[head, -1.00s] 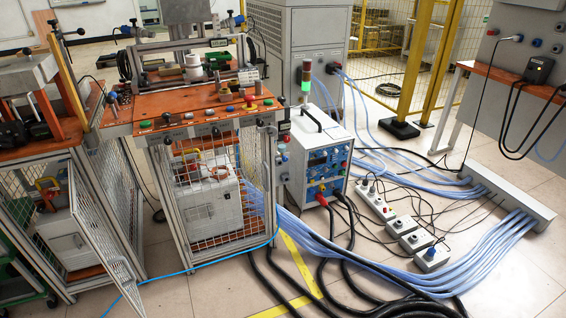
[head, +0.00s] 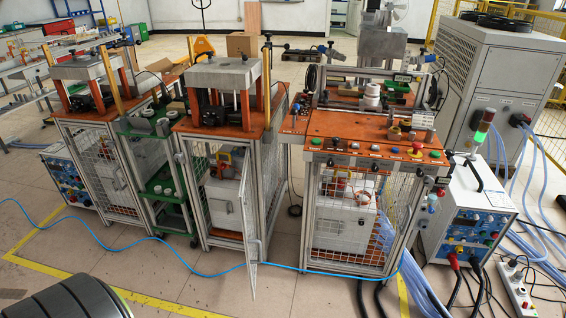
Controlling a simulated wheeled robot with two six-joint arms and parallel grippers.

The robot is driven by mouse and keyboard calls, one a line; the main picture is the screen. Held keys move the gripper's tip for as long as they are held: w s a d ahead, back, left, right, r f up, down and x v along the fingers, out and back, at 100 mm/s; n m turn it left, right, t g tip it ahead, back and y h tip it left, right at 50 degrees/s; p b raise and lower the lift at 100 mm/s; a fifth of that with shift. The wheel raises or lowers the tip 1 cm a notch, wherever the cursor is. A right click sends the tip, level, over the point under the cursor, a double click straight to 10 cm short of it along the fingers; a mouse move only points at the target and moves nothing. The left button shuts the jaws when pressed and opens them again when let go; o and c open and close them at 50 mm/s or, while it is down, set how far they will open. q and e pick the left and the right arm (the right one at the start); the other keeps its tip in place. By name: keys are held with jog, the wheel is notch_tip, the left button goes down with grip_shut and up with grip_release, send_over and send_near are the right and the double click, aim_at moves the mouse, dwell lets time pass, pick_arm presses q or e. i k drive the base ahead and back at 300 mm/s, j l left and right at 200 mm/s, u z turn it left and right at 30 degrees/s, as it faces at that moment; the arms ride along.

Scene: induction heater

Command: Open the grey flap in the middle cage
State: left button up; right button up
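The middle cage (head: 202,243) stands under an orange-topped bench in the head view. Its mesh door (head: 249,232) is swung open towards me. Inside is a light grey box (head: 222,203) with an orange and yellow handle piece (head: 224,160) on top. A grey panel on the box's front, with a small dark handle (head: 229,208), looks like the flap and seems to lie flush, though it is small and partly behind the door edge. Neither of my grippers is in view.
A left cage (head: 105,178) and a right cage (head: 345,262) flank it, with a green shelf trolley (head: 160,188) between the left two. A blue cable (head: 120,250) crosses the floor in front. The tiled floor (head: 170,275) ahead is mostly clear.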

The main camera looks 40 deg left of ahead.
aim_at(216, 205)
jog(key=i+l+u, duration=0.1)
jog(key=i+l, duration=0.2)
jog(key=l, duration=0.25)
jog(key=i+l+u, duration=0.15)
jog(key=l, duration=0.15)
jog(key=u, duration=1.6)
jog(key=i+j+z, duration=0.1)
jog(key=i+j, duration=0.05)
jog(key=j, duration=0.05)
